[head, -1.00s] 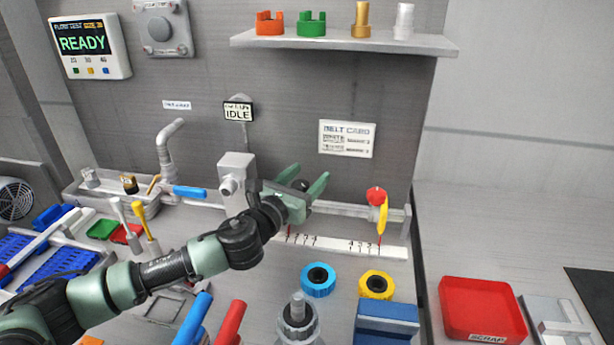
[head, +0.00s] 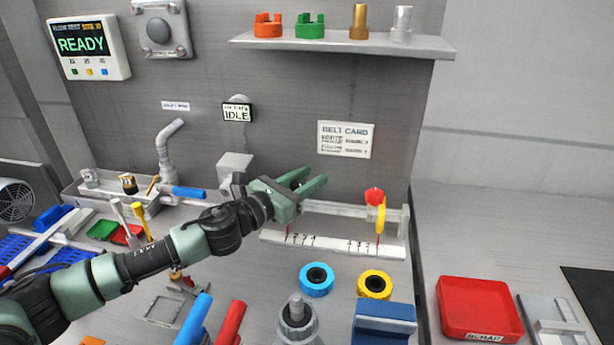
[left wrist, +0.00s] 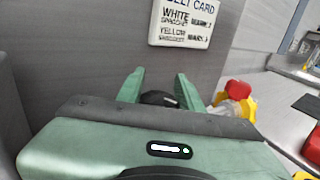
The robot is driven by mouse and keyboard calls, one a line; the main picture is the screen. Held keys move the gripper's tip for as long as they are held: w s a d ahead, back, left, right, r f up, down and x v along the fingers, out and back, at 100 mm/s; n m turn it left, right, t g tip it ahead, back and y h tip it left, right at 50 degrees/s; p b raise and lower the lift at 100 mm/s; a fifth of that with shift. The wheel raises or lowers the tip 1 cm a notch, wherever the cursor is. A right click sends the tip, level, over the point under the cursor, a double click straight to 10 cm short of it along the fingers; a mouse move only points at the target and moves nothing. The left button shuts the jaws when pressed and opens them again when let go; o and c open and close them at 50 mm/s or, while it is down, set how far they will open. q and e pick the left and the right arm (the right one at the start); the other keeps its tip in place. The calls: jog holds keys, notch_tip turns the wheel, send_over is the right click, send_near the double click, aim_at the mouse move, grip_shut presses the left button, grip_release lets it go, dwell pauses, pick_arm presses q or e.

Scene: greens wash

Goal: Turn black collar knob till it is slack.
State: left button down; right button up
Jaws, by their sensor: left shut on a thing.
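The black collar knob (left wrist: 158,98) shows in the left wrist view as a dark rounded top between the two green fingers. My left gripper (head: 308,184) is shut on it, in front of the rail; in the left wrist view its fingertips (left wrist: 158,88) stand on either side of the knob. In the head view the gripper hides the knob. The pale rail (head: 340,209) runs right from the gripper to an end with a red knob (head: 374,195) and a yellow wheel (head: 382,215). My right gripper is not in view.
A grey block (head: 235,165) stands left of the gripper. A marked white scale strip (head: 330,245) lies below the rail. Blue (head: 316,279) and yellow (head: 375,284) rings lie in front. A shelf (head: 340,44) hangs above.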

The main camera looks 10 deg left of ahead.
aim_at(292, 188)
dwell(0.3)
pick_arm(q)
jog(key=c, duration=0.9)
grip_release()
jog(key=b+v, duration=0.1)
jog(key=v, duration=0.6)
jog(key=shift+a+f, duration=0.1)
jog(key=shift+a, duration=0.05)
jog(key=shift+s+a, duration=0.15)
jog(key=shift+s, duration=0.15)
